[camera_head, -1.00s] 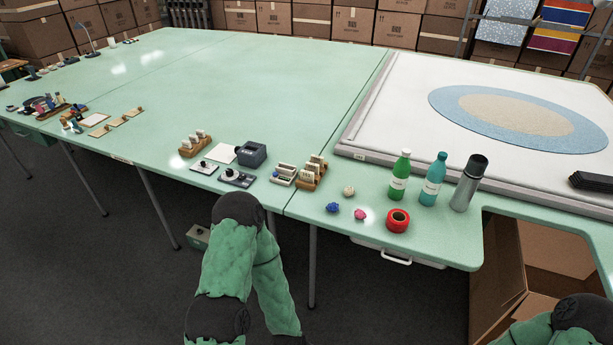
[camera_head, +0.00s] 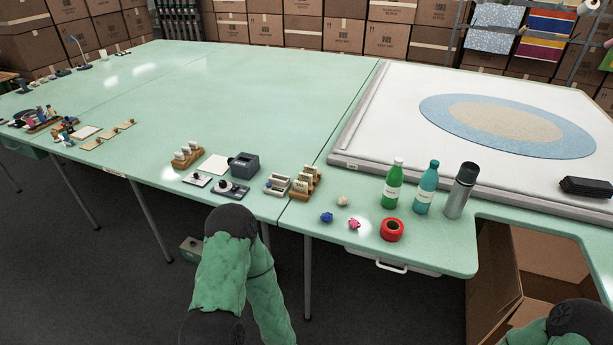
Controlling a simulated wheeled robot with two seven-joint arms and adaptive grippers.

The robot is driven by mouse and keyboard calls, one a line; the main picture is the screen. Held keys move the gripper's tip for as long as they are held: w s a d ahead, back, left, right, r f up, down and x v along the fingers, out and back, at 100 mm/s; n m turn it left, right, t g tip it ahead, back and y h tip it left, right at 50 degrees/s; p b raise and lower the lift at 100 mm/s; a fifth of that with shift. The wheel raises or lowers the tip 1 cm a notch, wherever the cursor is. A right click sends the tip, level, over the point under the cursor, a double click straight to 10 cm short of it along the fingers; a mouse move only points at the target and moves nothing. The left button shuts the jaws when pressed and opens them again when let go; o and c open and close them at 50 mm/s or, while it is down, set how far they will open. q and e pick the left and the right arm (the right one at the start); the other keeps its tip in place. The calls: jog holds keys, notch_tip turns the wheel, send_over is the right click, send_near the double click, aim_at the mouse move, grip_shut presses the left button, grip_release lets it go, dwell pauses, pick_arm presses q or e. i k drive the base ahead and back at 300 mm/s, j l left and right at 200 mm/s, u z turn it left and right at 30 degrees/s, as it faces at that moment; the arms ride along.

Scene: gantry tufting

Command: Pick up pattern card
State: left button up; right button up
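Small pale cards stand upright in a wooden holder (camera_head: 305,185) near the table's front edge, and a second wooden holder (camera_head: 186,157) with similar cards stands further left. A flat white card or sheet (camera_head: 213,165) lies between the second holder and a dark grey box. I cannot tell which of these is the pattern card. My two green-sleeved arms show at the bottom middle and lower right. Neither gripper shows, so their hold is hidden.
Two flat devices (camera_head: 232,190), a dark grey box (camera_head: 244,165) and a small tray (camera_head: 277,185) crowd the front edge. Right are yarn balls, red tape (camera_head: 392,229), a green bottle (camera_head: 392,184), a teal bottle (camera_head: 426,188) and a flask (camera_head: 460,191). The table's (camera_head: 250,105) middle is clear.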

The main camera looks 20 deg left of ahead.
aim_at(308, 178)
jog(key=i+j+z, duration=0.2)
jog(key=j, duration=0.15)
jog(key=i+j+z, duration=0.2)
jog(key=j, duration=0.2)
jog(key=j+z, duration=0.2)
jog(key=j, duration=0.15)
